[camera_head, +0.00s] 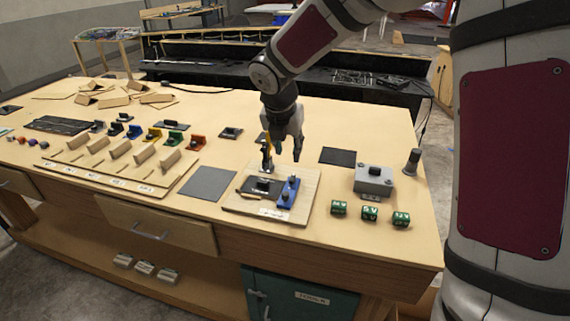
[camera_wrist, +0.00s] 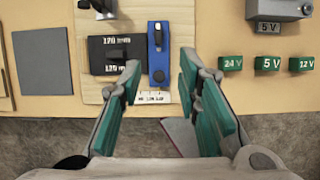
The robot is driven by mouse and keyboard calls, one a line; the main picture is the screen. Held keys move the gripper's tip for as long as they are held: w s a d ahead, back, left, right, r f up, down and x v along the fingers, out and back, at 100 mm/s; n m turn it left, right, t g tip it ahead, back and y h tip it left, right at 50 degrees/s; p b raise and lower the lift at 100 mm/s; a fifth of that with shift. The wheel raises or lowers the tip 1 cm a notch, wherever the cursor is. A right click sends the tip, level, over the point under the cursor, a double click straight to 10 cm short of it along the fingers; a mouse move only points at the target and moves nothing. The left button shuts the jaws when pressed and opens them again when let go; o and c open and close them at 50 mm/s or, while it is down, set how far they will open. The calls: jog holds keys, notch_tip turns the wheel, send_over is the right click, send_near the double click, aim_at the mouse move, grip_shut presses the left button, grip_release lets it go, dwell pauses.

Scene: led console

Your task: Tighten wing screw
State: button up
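My gripper (camera_head: 283,157) points down above the far side of the board. In the wrist view its teal-padded fingers (camera_wrist: 160,66) are apart, either side of the strip in the picture, with nothing between the pads.
A grey box (camera_head: 374,180) and green labelled cubes (camera_head: 369,214) stand right of the board. A grey plate (camera_head: 207,184) lies to its left, beyond which is a wooden rack (camera_head: 115,177). A metal upright (camera_wrist: 103,8) stands at the board's far edge.

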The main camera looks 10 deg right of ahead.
aim_at(292, 178)
jog(key=x, duration=1.4)
jog(key=shift+a, duration=0.2)
jog(key=shift+c, duration=0.2)
grip_shut()
